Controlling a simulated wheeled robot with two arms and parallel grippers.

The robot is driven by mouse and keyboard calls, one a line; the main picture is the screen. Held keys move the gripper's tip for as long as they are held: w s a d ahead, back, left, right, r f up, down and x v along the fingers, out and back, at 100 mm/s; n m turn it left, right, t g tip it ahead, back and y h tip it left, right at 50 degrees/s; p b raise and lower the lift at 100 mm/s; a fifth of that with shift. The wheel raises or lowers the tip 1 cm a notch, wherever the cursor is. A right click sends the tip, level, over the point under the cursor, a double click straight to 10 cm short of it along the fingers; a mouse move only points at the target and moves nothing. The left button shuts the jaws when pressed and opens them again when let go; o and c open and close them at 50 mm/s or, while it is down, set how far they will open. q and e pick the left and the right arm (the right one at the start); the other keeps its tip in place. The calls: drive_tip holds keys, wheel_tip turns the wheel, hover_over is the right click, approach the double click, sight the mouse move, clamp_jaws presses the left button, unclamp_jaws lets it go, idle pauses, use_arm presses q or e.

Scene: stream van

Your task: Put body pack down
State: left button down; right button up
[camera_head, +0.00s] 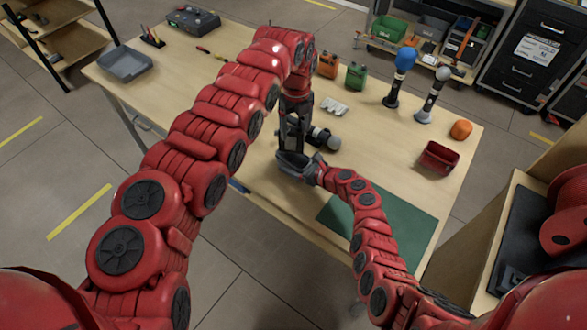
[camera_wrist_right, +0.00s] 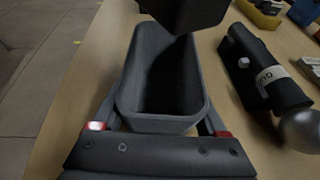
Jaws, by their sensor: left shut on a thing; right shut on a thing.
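The black body pack (camera_head: 292,131) is upright below my left gripper (camera_head: 294,116), which is shut on it. In the right wrist view a dark block (camera_wrist_right: 186,12), apparently the pack, hangs over the far end of a grey open bin (camera_wrist_right: 127,92). My right gripper (camera_wrist_right: 160,128) is shut on that bin. The bin also shows in the head view (camera_head: 290,163), directly below the pack. The bin's inside is dark, and I cannot tell whether the pack touches it. The left fingertips are mostly hidden.
A black microphone (camera_head: 324,139) lies right beside the bin. Two microphones stand upright, one blue-topped (camera_head: 404,60) and one silver-topped (camera_head: 441,75). A green mat (camera_head: 405,232), red bin (camera_head: 437,157) and orange ball (camera_head: 461,129) lie rightward. The table's left part (camera_head: 165,85) has bare room.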

sight(298, 153)
use_arm(q)
drive_tip(key=m, duration=0.4)
drive_tip(key=f+m, duration=0.1)
drive_tip(key=m, duration=0.1)
drive_tip(key=shift+s+d, duration=0.2)
drive_tip(key=shift+s, duration=0.05)
drive_tip(key=shift+f+m, duration=0.2)
drive_tip(key=shift+m, duration=0.1)
wheel_tip(298, 153, down, 9)
drive_tip(key=shift+d+r, duration=0.1)
drive_tip(key=shift+r, duration=0.1)
drive_tip(key=shift+f, duration=0.45)
unclamp_jaws()
drive_tip(key=shift+r, duration=0.15)
